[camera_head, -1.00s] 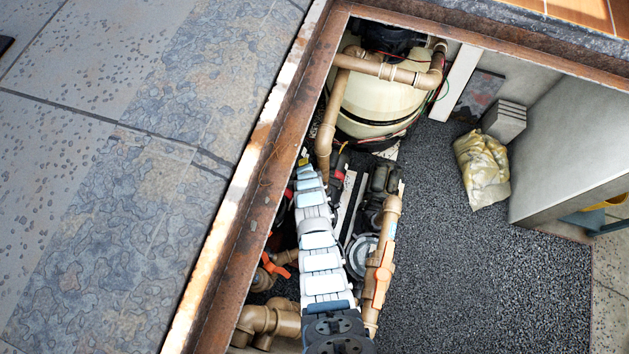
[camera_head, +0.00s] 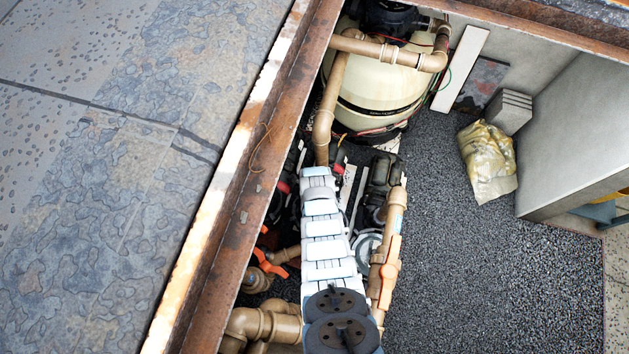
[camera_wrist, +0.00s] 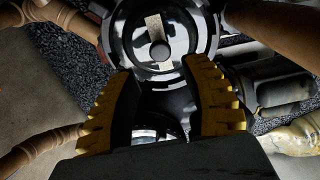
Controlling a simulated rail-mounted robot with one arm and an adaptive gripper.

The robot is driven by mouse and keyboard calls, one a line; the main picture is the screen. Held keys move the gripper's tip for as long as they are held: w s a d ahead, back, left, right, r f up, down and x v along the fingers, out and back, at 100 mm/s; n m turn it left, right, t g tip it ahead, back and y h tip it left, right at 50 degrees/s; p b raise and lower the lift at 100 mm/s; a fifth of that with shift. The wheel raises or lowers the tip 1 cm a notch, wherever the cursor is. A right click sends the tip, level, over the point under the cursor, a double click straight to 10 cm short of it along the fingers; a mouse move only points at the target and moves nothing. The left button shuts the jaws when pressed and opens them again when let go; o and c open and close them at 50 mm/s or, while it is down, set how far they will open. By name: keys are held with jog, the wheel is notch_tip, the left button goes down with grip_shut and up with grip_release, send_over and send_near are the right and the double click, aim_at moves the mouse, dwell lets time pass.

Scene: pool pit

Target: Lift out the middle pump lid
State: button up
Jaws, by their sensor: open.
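In the wrist view, a round pump lid (camera_wrist: 184,38) with a dark ring and a clear, shiny face lies just beyond my fingertips. A pale strip crosses it, with a grey knob in its centre. My gripper (camera_wrist: 157,68) is open, its two yellow-and-black fingers spread near the lid's near edge, with nothing held. I cannot tell whether the tips touch the lid. In the head view, a round lid (camera_head: 366,246) is partly covered by my arm. I cannot tell whether it is the same lid. The arm hides my gripper there.
Tan pipes with an orange handle (camera_head: 391,262) stand right of my arm. A cream filter tank (camera_head: 385,85) fills the back of the pit. The rusty rim (camera_head: 232,190) is close on the left. Open gravel (camera_head: 450,270) and a yellowish bag (camera_head: 488,162) lie right.

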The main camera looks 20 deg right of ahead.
jog(key=shift+f+b, duration=3)
jog(key=shift+f, duration=0.85)
grip_shut()
